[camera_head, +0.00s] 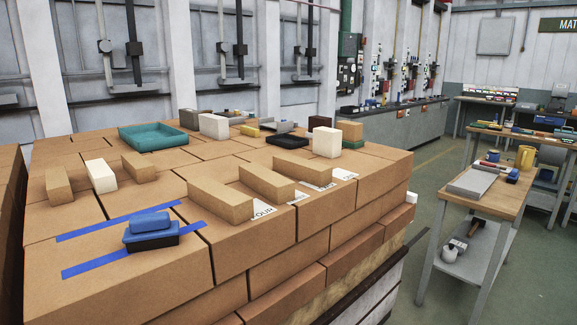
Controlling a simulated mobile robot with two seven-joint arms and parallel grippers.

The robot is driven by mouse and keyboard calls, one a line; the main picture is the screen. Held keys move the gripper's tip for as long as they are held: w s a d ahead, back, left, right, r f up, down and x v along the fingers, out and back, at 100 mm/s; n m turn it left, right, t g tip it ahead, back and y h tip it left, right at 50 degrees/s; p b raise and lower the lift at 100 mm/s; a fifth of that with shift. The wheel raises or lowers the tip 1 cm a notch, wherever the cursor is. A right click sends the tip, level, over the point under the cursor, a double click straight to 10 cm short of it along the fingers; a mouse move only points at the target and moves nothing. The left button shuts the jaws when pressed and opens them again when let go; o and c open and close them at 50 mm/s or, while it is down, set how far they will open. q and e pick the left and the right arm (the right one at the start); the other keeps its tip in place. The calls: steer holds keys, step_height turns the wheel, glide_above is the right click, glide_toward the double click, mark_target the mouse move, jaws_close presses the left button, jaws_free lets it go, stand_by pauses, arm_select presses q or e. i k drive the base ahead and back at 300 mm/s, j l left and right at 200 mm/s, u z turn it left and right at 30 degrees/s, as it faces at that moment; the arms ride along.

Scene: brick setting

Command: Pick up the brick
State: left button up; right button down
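Several brick-like blocks rest on a large stack of brown boxes (235,275). A tan brick (58,186), a white brick (101,176) and another tan brick (139,166) lie at the left. Three longer tan bricks, a left one (220,200), a middle one (266,185) and a right one (305,171), lie in a row near the front right edge with white printed labels beside them. A white block (327,142) stands farther back. I cannot tell which one the task means. Neither gripper is in view.
A blue-and-black block-shaped item (151,230) sits between two blue tape strips at the front. A teal tray (153,136) and a black tray (286,142) are behind. A wooden-topped cart (490,195) stands right; open floor lies between.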

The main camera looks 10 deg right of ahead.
mark_target(319, 174)
steer(key=i+l+u, duration=0.1)
steer(key=l, duration=0.25)
steer(key=i+l+u, duration=0.1)
steer(key=l, duration=0.25)
steer(key=i+l+u, duration=0.1)
steer(key=l, duration=0.25)
steer(key=i+l, duration=0.15)
steer(key=l, duration=0.35)
steer(key=i+l+u, duration=0.1)
steer(key=l, duration=0.45)
steer(key=i+l, duration=0.1)
steer(key=l, duration=0.4)
steer(key=i+l, duration=0.1)
steer(key=l, duration=0.45)
steer(key=i+u, duration=0.05)
